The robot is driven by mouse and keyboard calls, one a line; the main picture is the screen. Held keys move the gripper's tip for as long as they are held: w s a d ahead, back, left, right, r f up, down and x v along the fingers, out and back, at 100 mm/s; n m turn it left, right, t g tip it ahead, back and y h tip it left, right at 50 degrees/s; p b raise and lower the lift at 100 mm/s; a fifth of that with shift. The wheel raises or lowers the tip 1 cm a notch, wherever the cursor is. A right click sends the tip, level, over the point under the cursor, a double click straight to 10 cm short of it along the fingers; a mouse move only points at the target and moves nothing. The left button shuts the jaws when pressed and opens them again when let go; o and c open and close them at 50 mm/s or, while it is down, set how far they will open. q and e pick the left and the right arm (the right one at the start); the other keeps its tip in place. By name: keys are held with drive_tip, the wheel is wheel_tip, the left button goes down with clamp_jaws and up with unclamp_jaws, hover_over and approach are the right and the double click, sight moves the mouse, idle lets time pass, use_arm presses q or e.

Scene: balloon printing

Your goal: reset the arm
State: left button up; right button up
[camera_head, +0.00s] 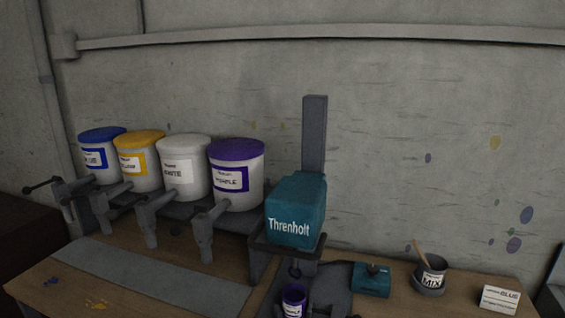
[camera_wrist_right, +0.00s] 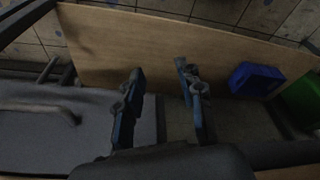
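My right gripper (camera_wrist_right: 160,100) shows in the right wrist view. Its two blue-grey fingers stand well apart, with nothing between them. A tan board-like surface (camera_wrist_right: 150,50) and a dark floor area lie beyond the fingers. In the head view I see no gripper clearly, and my left gripper shows in neither view. The teal Threnholt machine (camera_head: 296,208) stands at the centre right of the bench. A small purple-labelled can (camera_head: 294,300) sits below it at the bottom edge, partly cut off.
Blue (camera_head: 99,158), yellow (camera_head: 139,165), white (camera_head: 185,170) and purple-lidded buckets (camera_head: 236,178) stand on a rack with taps. A MIX cup (camera_head: 432,272), a teal box (camera_head: 371,280) and a white label card (camera_head: 499,298) are at right. A blue bin (camera_wrist_right: 255,80) shows in the wrist view.

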drive_tip(key=s+f, duration=0.3)
drive_tip(key=f, duration=1)
drive_tip(key=s+d+f+g, duration=0.2)
drive_tip(key=s+d+f, duration=0.1)
drive_tip(key=s+f, duration=1.2)
drive_tip(key=shift+s+d+f, duration=0.15)
drive_tip(key=shift+s+f, duration=0.25)
drive_tip(key=shift+s, duration=0.5)
